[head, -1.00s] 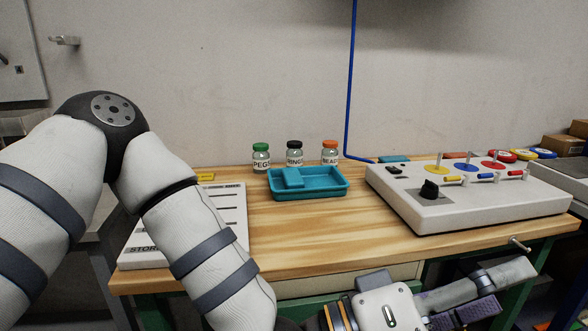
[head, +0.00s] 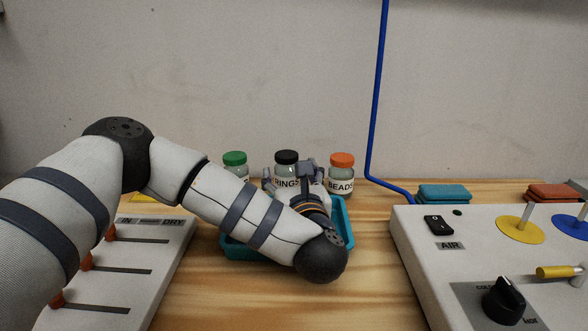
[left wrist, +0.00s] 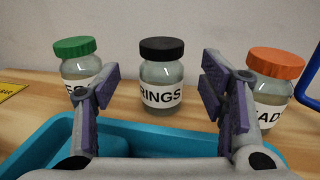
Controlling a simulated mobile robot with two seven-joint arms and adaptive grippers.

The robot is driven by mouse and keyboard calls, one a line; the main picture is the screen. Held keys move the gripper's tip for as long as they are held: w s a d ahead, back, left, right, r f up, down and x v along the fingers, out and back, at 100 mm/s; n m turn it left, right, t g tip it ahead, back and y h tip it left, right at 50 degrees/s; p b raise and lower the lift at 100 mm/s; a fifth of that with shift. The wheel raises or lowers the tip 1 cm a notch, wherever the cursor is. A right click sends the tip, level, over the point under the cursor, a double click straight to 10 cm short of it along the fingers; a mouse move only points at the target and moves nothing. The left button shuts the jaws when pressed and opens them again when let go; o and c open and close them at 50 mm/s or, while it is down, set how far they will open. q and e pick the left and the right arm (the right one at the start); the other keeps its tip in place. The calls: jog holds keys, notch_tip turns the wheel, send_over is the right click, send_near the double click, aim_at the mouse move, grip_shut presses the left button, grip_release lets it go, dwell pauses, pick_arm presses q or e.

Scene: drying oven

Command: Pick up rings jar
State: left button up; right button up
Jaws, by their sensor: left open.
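The rings jar (head: 286,162) has a black lid and a white RINGS label, and it stands upright on the wooden table behind the teal tray. In the left wrist view the rings jar (left wrist: 161,76) is centred between and beyond the fingers. My left gripper (left wrist: 165,90) is open and empty, with one finger on each side of the jar in that view. In the head view my left gripper (head: 287,178) is over the tray and partly covers the jar's lower part. My right gripper is out of view.
A green-lidded jar (left wrist: 78,62) stands left of the rings jar and an orange-lidded beads jar (head: 341,174) right of it. The teal tray (head: 346,232) lies in front, under my arm. A white control panel (head: 420,275) is at the right, and a slotted board (head: 165,255) at the left.

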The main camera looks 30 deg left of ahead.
aim_at(288, 161)
pick_arm(q)
jog(key=x, duration=0.4)
jog(key=r+x, duration=0.1)
jog(key=x, duration=0.1)
jog(key=shift+d+r, duration=0.1)
jog(key=c, duration=1.3)
